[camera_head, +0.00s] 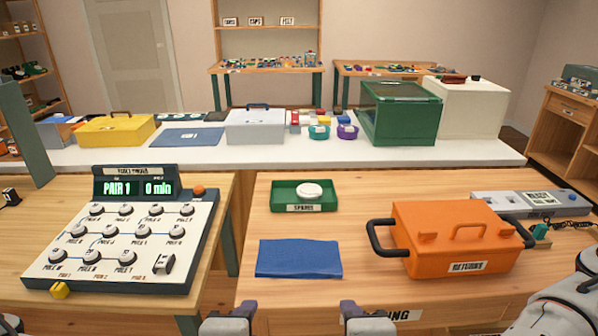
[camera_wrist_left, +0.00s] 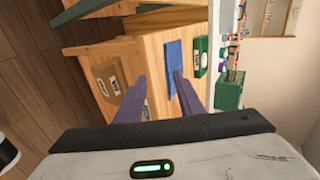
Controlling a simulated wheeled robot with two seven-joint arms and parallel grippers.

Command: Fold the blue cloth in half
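The blue cloth (camera_head: 299,259) lies flat on the wooden table near its front edge, as a single rectangle in the head view. It also shows in the left wrist view (camera_wrist_left: 181,56), past the fingertips. My left gripper (camera_wrist_left: 160,76) is open and empty, its two dark fingers apart, short of the cloth. In the head view my left gripper (camera_head: 238,316) is at the bottom, below the cloth's left end. My right gripper (camera_head: 357,316) is at the bottom, below and right of the cloth. Its lower part is cut off and its finger opening is unclear.
A green tray (camera_head: 304,207) with a white round item stands behind the cloth. An orange box (camera_head: 462,243) with black handles stands to its right. A dial panel (camera_head: 125,240) stands on the left table, across a gap. Bare tabletop (camera_head: 370,290) lies around the cloth.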

